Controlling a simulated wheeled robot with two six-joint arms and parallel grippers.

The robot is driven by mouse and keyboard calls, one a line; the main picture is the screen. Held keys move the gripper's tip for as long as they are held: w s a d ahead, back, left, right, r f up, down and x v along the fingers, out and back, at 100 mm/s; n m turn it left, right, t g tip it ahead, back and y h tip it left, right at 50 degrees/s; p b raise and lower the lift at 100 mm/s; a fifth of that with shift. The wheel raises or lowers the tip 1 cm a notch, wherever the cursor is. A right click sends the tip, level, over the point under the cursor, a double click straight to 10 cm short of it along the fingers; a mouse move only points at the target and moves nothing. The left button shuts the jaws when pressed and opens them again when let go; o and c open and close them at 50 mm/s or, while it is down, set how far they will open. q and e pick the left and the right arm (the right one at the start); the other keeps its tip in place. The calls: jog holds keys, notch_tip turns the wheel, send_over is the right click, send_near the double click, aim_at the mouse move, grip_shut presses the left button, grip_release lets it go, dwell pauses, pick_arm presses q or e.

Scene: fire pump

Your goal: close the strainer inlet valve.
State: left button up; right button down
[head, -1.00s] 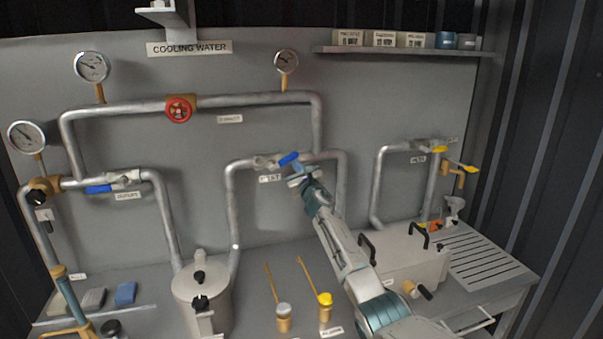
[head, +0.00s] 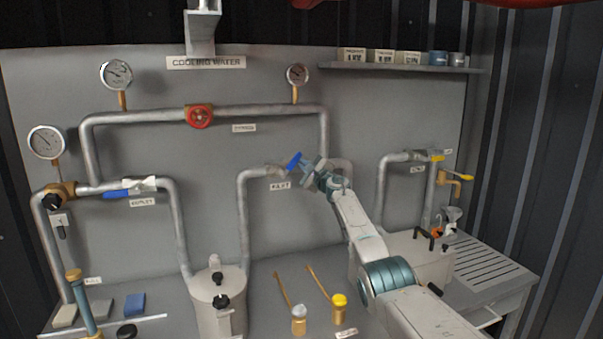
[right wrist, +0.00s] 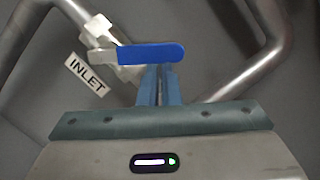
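The inlet valve's blue lever handle (head: 293,162) sits on the pipe at mid-panel, above the INLET label (head: 280,185). It slants steeply up to the right. In the right wrist view the blue handle (right wrist: 150,54) lies across the picture beyond my fingertips, with the silver valve body (right wrist: 98,50) at its left. My right gripper (head: 308,166) is at the handle's right side. Its two fingers (right wrist: 158,80) look closed together and reach the handle's edge; nothing shows between them. Whether they touch it is unclear. My left gripper is not in view.
Another blue-handled valve (head: 128,190) is on the left pipe, and a red handwheel (head: 199,117) is on the top pipe. A strainer pot (head: 218,300) stands below. The panel around the inlet label is clear.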

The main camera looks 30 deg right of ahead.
aim_at(294, 157)
jog(key=n, duration=0.1)
jog(key=r+n, duration=0.1)
jog(key=shift+w+a+n+g, duration=0.1)
jog(key=shift+a+n+g, duration=0.2)
jog(key=n, duration=0.1)
jog(key=a+r+n, duration=0.1)
jog(key=a+n+y, duration=0.1)
jog(key=shift+w+r+n+g, duration=0.25)
jog(key=shift+r+n+g, duration=0.15)
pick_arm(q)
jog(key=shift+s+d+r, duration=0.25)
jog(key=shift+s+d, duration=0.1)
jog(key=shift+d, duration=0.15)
pick_arm(e)
jog(key=shift+a+r, duration=0.2)
jog(key=shift+a, duration=0.05)
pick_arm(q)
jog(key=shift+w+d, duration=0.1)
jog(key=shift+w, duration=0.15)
pick_arm(e)
jog(key=shift+w+a+f, duration=0.1)
jog(key=shift+w+f, duration=0.2)
jog(key=shift+w, duration=0.2)
jog(key=shift+s+r, duration=0.1)
jog(key=shift+s, duration=0.05)
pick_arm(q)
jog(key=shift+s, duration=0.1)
